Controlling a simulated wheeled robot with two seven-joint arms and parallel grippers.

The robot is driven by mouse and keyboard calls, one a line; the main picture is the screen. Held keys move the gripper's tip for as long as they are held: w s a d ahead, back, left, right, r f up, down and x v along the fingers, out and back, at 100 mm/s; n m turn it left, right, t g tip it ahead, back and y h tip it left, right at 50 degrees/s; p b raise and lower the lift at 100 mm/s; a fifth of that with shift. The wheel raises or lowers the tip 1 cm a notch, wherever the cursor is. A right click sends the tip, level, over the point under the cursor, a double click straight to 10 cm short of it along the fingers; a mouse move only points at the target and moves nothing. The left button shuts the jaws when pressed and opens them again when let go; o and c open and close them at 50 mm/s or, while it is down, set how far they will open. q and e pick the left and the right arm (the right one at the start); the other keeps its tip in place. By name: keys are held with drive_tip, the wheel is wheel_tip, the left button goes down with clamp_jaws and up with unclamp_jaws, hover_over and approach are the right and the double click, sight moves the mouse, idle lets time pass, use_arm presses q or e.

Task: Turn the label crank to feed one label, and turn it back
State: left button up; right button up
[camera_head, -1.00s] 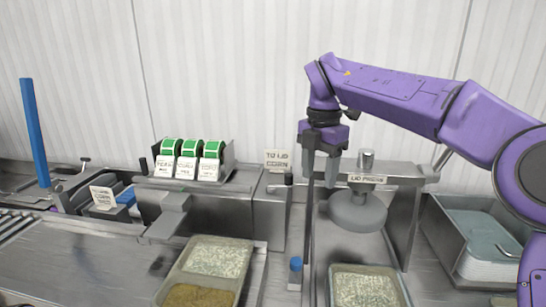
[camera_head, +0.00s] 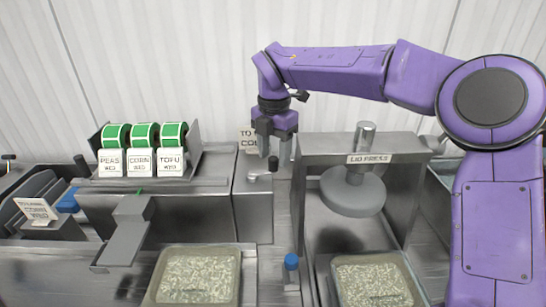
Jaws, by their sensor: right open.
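The label machine (camera_head: 160,215) has several green label rolls (camera_head: 143,135) on top, with cards reading PEAS, CORN and TOFU. Its label crank (camera_head: 260,177) is on the right end, a small grey arm with an upright black knob (camera_head: 272,163). My right gripper (camera_head: 276,152) points down over the crank, open, its fingers on either side of the knob; I cannot tell whether they touch it. A small green strip (camera_head: 139,192) shows at the top of the machine's grey chute (camera_head: 124,232). My left gripper is out of view.
The lid press (camera_head: 352,190) stands just right of the crank, close to my right arm. Rice-filled trays (camera_head: 198,248) are in front, with a blue-capped post (camera_head: 291,261) between them. A card on a stand (camera_head: 40,212) is at the left.

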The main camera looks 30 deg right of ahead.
drive_tip(key=shift+w+f, duration=0.25)
drive_tip(key=shift+f, duration=1)
drive_tip(key=shift+s, duration=0.2)
clamp_jaws()
drive_tip(key=w+n+p, duration=0.1)
drive_tip(key=n, duration=0.1)
drive_tip(key=w+n+p, duration=0.1)
drive_tip(key=n, duration=0.1)
drive_tip(key=shift+d+r+p, duration=0.15)
drive_tip(key=shift+r+p, duration=0.05)
drive_tip(key=shift+p, duration=0.1)
drive_tip(key=shift+w+f+n, duration=0.15)
drive_tip(key=shift+w+n, duration=0.05)
drive_tip(key=shift+n, duration=0.3)
unclamp_jaws()
wheel_tip(320, 180, up, 10)
drive_tip(key=shift+r+b, duration=0.25)
drive_tip(key=shift+b, duration=0.2)
